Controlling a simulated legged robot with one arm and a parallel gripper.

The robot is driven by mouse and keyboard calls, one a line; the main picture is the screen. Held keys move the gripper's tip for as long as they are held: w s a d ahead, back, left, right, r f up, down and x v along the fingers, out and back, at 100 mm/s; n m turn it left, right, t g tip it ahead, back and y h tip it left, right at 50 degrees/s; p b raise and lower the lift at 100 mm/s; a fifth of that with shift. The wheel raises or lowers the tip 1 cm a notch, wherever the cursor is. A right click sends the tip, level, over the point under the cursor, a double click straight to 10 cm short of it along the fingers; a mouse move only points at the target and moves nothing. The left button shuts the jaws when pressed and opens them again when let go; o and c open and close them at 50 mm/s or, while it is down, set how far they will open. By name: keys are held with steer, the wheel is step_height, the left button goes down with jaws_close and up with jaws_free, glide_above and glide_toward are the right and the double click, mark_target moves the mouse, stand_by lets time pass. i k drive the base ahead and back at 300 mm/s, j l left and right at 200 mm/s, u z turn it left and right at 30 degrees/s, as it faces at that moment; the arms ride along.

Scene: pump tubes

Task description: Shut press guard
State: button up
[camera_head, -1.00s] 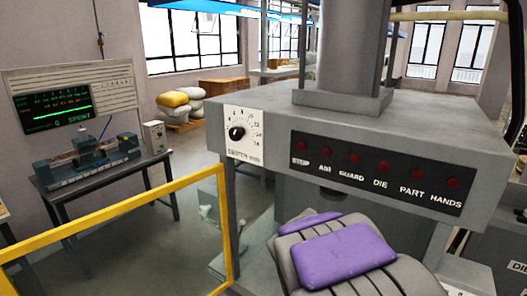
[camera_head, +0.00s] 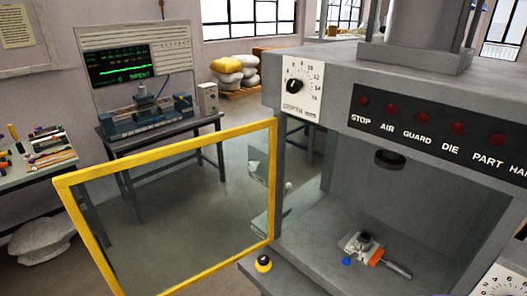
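The press guard (camera_head: 168,200) is a clear panel in a yellow frame. It stands swung open to the left of the press (camera_head: 318,85). Its right upright meets the press's left front edge, and its free edge is toward the left. The press opening behind the front is uncovered, and its bed (camera_head: 325,225) shows. A small metal fixture (camera_head: 363,243) with a black knob, an orange part and a blue dot lies on the bed. My gripper is not in view.
A yellow and black button (camera_head: 263,263) sits at the press's front left corner. A workbench with a green-lit display (camera_head: 118,67) stands behind the guard. A table with tools (camera_head: 40,160) and a pale sack (camera_head: 42,240) are at far left.

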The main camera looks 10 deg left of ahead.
mark_target(61, 183)
steer(key=j+z, duration=0.2)
steer(key=z, duration=0.2)
steer(key=j+z, duration=0.2)
steer(key=z, duration=0.25)
steer(key=k+j+z, duration=0.15)
steer(key=j, duration=0.35)
steer(key=k+j+z, duration=0.15)
steer(key=j, duration=0.3)
steer(key=k+j+z, duration=0.15)
steer(key=j, duration=0.3)
steer(key=k+j+z, duration=0.15)
steer(key=j, duration=0.3)
steer(key=k+j+z, duration=0.15)
steer(key=j, duration=0.25)
steer(key=k+j, duration=0.4)
steer(key=j, duration=0.15)
steer(key=k+j, duration=0.4)
steer(key=j, duration=0.2)
steer(key=k+j+z, duration=0.65)
steer(key=j, duration=0.2)
steer(key=i+l, duration=0.15)
steer(key=l, duration=0.2)
steer(key=i+l, duration=0.1)
steer(key=l, duration=0.2)
